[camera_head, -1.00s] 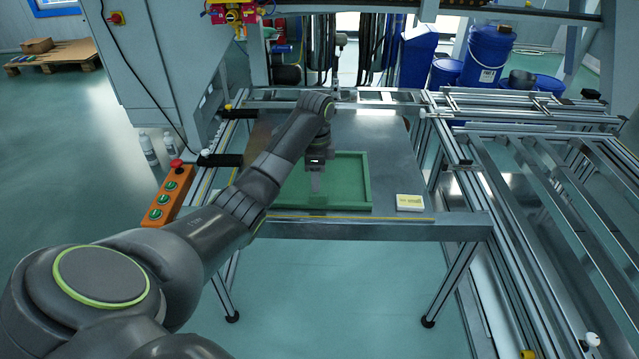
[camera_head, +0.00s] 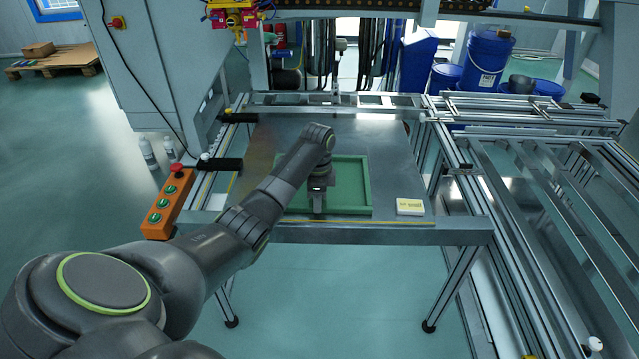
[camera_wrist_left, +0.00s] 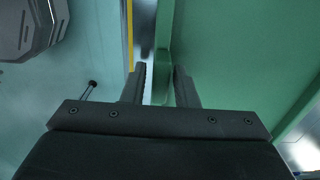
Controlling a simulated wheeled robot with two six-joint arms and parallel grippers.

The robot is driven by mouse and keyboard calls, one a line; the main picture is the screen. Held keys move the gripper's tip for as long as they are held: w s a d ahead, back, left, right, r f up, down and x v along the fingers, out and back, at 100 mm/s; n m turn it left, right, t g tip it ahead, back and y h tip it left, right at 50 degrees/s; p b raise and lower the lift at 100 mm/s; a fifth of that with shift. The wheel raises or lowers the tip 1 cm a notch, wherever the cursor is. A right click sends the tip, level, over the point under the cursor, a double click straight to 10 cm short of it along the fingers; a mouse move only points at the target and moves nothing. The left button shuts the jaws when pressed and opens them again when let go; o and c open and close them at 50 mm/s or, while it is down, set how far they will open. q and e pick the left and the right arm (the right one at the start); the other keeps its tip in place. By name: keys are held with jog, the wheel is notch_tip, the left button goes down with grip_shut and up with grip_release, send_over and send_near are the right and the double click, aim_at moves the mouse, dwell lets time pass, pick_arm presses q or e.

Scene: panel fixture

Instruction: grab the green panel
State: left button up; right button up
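The green panel (camera_head: 345,190), a flat rectangle with a raised rim, lies on the metal table. My left gripper (camera_head: 318,210) points down at the panel's near edge, and the arm hides the panel's left part. In the left wrist view my left gripper (camera_wrist_left: 160,80) is open. The rim of the green panel (camera_wrist_left: 164,62) shows between its two fingers, with a gap beside the left finger. I cannot tell whether the right finger touches the panel. My right gripper is in neither view.
The metal table (camera_head: 385,140) has bare room behind the panel. A small white and yellow box (camera_head: 410,206) lies right of the panel. An orange button box (camera_head: 166,205) is at the table's left. Aluminium rails (camera_head: 540,200) stand to the right.

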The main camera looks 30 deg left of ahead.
pick_arm(q)
grip_shut()
jog(key=shift+w+r, duration=0.1)
